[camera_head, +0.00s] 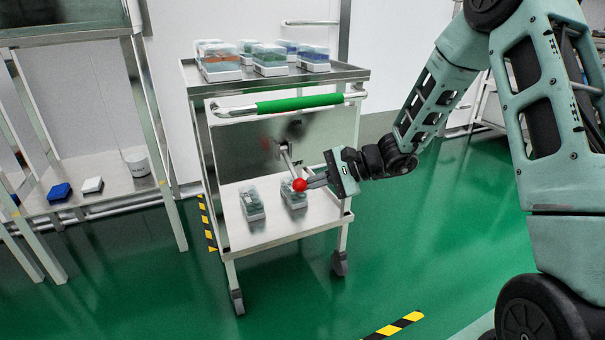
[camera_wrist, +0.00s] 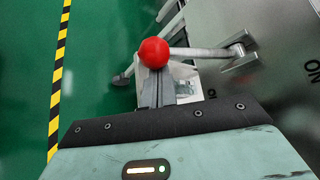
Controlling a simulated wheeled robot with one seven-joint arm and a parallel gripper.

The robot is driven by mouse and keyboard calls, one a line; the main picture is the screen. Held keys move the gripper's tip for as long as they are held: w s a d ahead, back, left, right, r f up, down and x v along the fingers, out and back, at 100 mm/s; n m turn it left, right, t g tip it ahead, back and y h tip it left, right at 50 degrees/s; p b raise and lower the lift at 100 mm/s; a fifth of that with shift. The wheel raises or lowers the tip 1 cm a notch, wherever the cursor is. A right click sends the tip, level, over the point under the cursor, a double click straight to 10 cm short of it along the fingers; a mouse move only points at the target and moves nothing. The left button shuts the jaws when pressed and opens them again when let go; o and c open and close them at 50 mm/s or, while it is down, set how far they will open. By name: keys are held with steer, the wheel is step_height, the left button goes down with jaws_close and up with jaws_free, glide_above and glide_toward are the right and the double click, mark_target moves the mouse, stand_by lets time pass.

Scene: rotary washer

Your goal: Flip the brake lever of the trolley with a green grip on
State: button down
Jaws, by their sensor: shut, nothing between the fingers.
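The trolley (camera_head: 229,157) has a green grip (camera_head: 300,103) on its push bar. Its brake lever (camera_head: 289,163) is a metal rod ending in a red ball (camera_head: 299,184), hanging down and slightly right from a pivot on the end panel. In the wrist view the lever rod (camera_wrist: 205,53) runs from the pivot at right to the red ball (camera_wrist: 154,52). My gripper (camera_head: 313,182) is shut and empty, with its fingertips right beside the ball on the right. In the wrist view the fingers (camera_wrist: 157,85) point at the ball; contact is unclear.
Boxed samples (camera_head: 270,60) stand on the trolley's top, and two boxes (camera_head: 252,203) sit on its lower shelf. ON lettering (camera_wrist: 313,67) shows on the panel. A steel rack (camera_head: 110,187) stands left. Green floor (camera_head: 420,240) is open at right, with striped tape (camera_head: 400,324) in front.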

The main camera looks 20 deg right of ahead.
step_height(320, 180, up, 10)
steer(key=m+g+p, duration=0.2)
steer(key=g+p, duration=0.1)
steer(key=p, duration=1.4)
steer(key=shift+r+h, duration=0.25)
steer(key=shift+h, duration=0.05)
steer(key=shift+w+r+p, duration=0.1)
steer(key=shift+r+p, duration=0.05)
steer(key=shift+p, duration=0.15)
steer(key=p+v, duration=0.3)
steer(key=v, duration=1.4)
steer(key=shift+d, duration=0.2)
